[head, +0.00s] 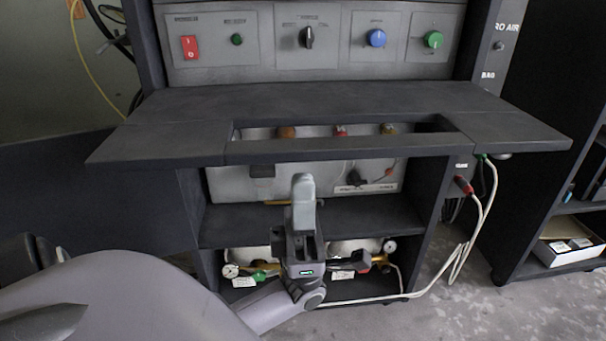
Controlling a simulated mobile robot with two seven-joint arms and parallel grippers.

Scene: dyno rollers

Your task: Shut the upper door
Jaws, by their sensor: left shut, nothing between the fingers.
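A dark cabinet (420,215) stands in front of me, with its lower compartments open to view. A dark flat panel (60,190) stands out at the cabinet's left side; I cannot tell whether it is a door. A dark ledge (330,98) with a slot along its front juts out below the control panel. I cannot tell for sure which part is the upper door. My left gripper (303,182) is shut and empty, pointing up in front of the compartments, below the ledge. My right gripper is out of view.
The control panel (265,62) carries a red switch (190,47) and several knobs. Gauges and fittings sit on the bottom shelf. A pale hose (470,235) hangs at the right. A dark shelf unit with a white box (570,250) stands at far right.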

